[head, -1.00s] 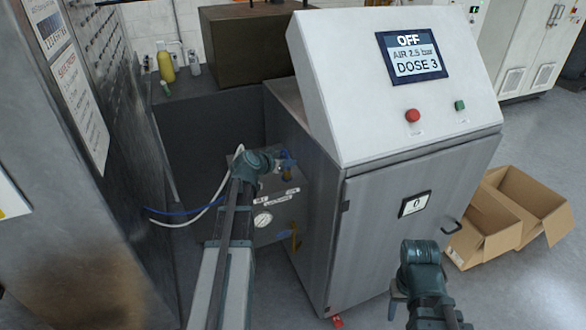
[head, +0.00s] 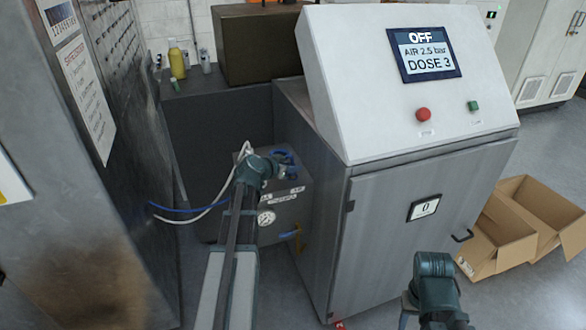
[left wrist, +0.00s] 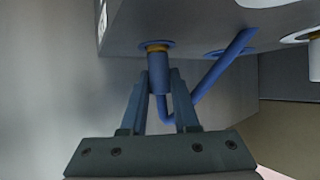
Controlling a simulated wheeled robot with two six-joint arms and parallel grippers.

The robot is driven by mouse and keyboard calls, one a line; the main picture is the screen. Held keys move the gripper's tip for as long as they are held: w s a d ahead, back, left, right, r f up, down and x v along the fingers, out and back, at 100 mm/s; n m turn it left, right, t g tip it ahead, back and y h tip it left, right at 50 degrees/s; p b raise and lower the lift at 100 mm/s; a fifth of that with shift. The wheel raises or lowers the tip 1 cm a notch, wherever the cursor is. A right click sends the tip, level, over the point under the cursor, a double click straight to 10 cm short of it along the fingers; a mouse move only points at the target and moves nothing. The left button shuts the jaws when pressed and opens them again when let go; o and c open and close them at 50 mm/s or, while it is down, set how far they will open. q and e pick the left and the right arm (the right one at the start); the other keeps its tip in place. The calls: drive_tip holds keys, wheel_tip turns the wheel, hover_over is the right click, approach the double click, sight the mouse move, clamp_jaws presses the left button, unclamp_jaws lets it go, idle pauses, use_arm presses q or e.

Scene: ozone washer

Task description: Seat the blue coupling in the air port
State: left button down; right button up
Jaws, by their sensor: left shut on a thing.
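My left gripper (left wrist: 160,90) is shut on the blue coupling (left wrist: 158,74) in the left wrist view, with one finger on each side. The coupling lines up with a brass fitting (left wrist: 157,48) in a blue-ringed port on the grey box. Its end meets the brass, part of which still shows; how deep it sits I cannot tell. A blue hose (left wrist: 212,75) bends away from the coupling's other end. In the head view my left gripper (head: 282,160) is over the box top (head: 297,176). My right gripper (head: 408,302) is low at the right; its fingers are unclear.
A second blue ring (left wrist: 228,53) and a white fitting (left wrist: 314,55) are beside the port. The box has a gauge (head: 266,218) and a blue lever (head: 290,235). The washer cabinet (head: 400,245) stands close to its right, a metal panel (head: 70,220) at left.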

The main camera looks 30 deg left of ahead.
use_arm(q)
drive_tip(key=c, duration=0.7)
unclamp_jaws()
drive_tip(key=shift+o, duration=0.2)
drive_tip(key=shift+r+p, duration=0.2)
drive_tip(key=shift+p, duration=0.1)
drive_tip(key=p+v, duration=0.5)
drive_tip(key=v, duration=0.5)
drive_tip(key=shift+s+r, duration=0.15)
drive_tip(key=shift+s, duration=0.15)
drive_tip(key=shift+s+a+r, duration=0.15)
drive_tip(key=shift+s+r, duration=0.1)
drive_tip(key=shift+s, duration=0.35)
